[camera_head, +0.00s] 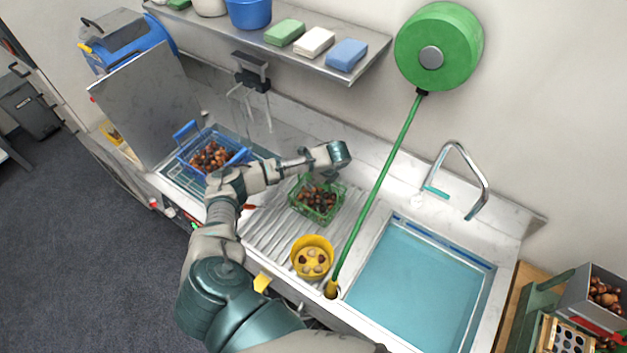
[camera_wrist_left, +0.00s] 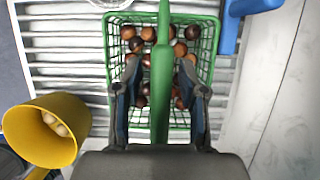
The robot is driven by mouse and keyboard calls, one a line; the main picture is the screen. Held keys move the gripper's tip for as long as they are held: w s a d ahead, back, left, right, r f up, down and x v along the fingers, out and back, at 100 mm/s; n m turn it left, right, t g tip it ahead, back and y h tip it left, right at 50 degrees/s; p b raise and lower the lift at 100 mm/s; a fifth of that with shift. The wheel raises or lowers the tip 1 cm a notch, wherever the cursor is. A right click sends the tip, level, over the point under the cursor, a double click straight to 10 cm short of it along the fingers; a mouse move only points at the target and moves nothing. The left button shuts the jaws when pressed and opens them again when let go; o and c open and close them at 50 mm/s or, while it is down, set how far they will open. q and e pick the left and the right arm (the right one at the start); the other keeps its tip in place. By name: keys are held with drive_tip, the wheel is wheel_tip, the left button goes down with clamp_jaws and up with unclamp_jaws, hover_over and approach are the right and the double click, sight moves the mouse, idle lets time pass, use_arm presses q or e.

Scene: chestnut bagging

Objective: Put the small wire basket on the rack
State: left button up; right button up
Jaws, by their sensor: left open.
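The small green wire basket (camera_head: 317,200) holds brown chestnuts and stands on the ribbed metal draining rack (camera_head: 268,238), left of the sink. It also shows in the left wrist view (camera_wrist_left: 212,50), where a thick green bar, apparently its handle (camera_wrist_left: 162,60), runs over its middle. My left arm reaches across the counter, and its hand is above the green basket. In the left wrist view my left gripper (camera_wrist_left: 160,88) is open, with one finger on each side of the green bar. I cannot tell whether the fingers touch it. My right gripper is not in view.
A blue basket of chestnuts (camera_head: 211,157) stands left. A yellow cup (camera_head: 312,255) is in front of the green basket. A green pole (camera_head: 375,195) rises beside it, with the water-filled sink (camera_head: 420,285) to the right. A shelf (camera_head: 300,60) hangs above.

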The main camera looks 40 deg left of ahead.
use_arm(q)
drive_tip(key=v, duration=1.2)
drive_tip(key=shift+d+r, duration=0.1)
drive_tip(key=shift+d, duration=0.05)
